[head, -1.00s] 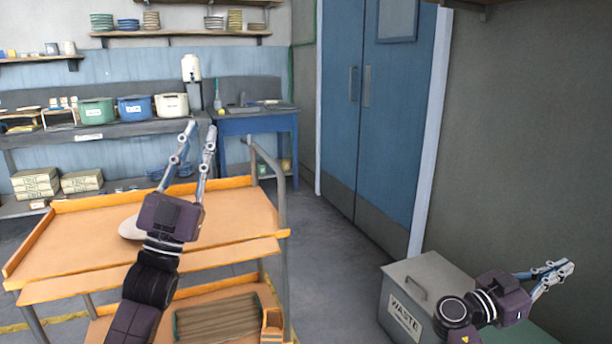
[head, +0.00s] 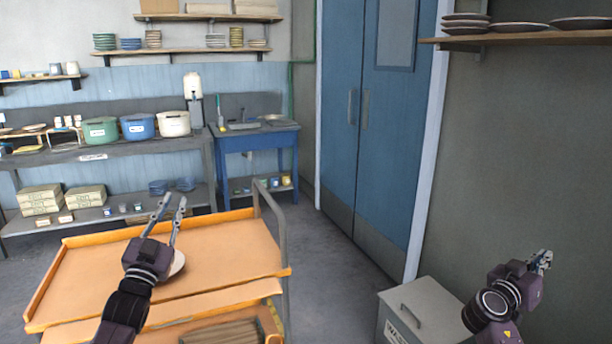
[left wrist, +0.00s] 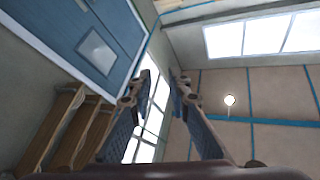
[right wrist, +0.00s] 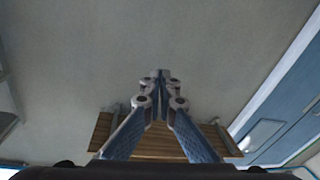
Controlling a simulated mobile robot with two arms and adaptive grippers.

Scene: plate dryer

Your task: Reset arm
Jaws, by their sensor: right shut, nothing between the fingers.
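My left gripper (head: 174,205) is raised over the orange-topped cart in the head view, its two fingers spread and pointing up and away. In the left wrist view the left gripper (left wrist: 160,82) has a clear gap with nothing between the fingers. My right gripper (head: 543,260) is at the lower right of the head view, above and to the right of the grey waste bin. In the right wrist view the right gripper (right wrist: 160,76) has its fingertips together and holds nothing. A pale round plate (head: 178,263) lies on the cart, partly hidden behind my left gripper.
The orange cart (head: 225,250) stands in front of my left arm. The waste bin (head: 428,308) stands below my right arm. A plate shelf (head: 530,38) is on the right wall. Blue double doors (head: 385,130) are ahead, with free floor before them.

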